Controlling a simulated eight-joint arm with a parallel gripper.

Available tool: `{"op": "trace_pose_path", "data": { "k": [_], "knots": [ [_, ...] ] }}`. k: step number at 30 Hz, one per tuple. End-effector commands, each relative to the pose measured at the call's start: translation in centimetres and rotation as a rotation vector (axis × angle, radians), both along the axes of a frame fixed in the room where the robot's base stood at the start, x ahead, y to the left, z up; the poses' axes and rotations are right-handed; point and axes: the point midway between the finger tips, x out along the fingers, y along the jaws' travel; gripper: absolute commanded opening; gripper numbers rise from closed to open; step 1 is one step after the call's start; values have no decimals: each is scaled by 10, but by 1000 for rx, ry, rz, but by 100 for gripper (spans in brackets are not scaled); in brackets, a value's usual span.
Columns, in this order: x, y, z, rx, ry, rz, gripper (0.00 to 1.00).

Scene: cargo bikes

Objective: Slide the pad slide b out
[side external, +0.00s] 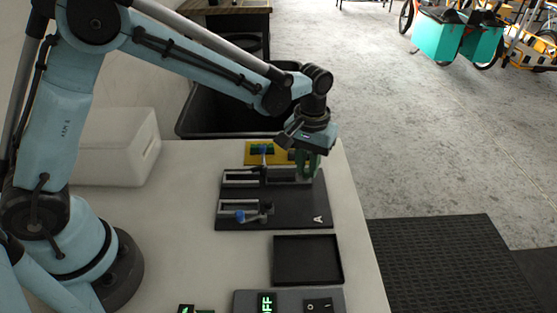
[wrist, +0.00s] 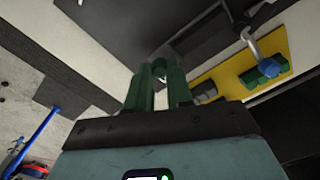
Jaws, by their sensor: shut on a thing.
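A black fixture plate (side external: 290,214) marked A lies on the white table. It carries grey slotted frames; the rear right one (side external: 287,174) is under my gripper. My gripper (side external: 307,172) points down at that frame's right end. Its green fingers (wrist: 158,78) are close together in the wrist view, around a small dark green rounded piece, apparently the pad slide b. The fingers hide most of this piece, so its seat in the frame cannot be made out. Levers with blue knobs (side external: 241,216) stand by the frames.
A yellow plate (side external: 251,158) with green blocks lies behind the fixture; it also shows in the wrist view (wrist: 290,50). A white box (side external: 115,145) stands left. The table's right edge is close.

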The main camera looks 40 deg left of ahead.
Motion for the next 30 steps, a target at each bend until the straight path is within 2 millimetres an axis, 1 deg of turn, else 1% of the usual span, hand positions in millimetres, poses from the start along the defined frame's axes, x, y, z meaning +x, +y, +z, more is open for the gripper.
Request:
{"op": "trace_pose_path", "data": {
  "k": [1,4,5,14,24,30],
  "knots": [
    [1,-1,0,-2,-5,0,22],
    [1,-1,0,-2,-4,0,37],
    [1,-1,0,-2,-4,0,38],
    [1,0,2,-2,-3,-1,38],
    [0,0,32,-2,-1,-1,38],
    [0,0,44,-2,-1,-1,38]
  ]
}}
